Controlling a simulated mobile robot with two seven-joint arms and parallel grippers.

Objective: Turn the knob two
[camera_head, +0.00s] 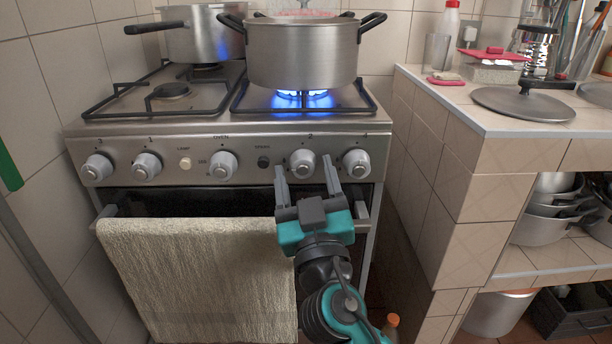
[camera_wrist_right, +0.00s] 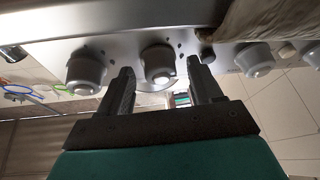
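The steel stove front (camera_head: 255,145) carries a row of round silver knobs. The knob marked 2 (camera_head: 303,163) is second from the right. It also shows in the right wrist view (camera_wrist_right: 158,63), framed by the two fingers. My right gripper (camera_head: 306,172) is open just in front of this knob, one finger on each side. In the right wrist view the fingers (camera_wrist_right: 161,82) are apart with nothing between their tips but the knob behind. I cannot tell whether they touch it. My left gripper is not in view.
A neighbouring knob (camera_head: 356,163) sits close on the right, a dark button (camera_head: 263,162) on the left. A large pot (camera_head: 302,52) stands over a lit blue flame (camera_head: 303,98). A towel (camera_head: 200,270) hangs on the oven handle. A tiled counter (camera_head: 450,180) is at the right.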

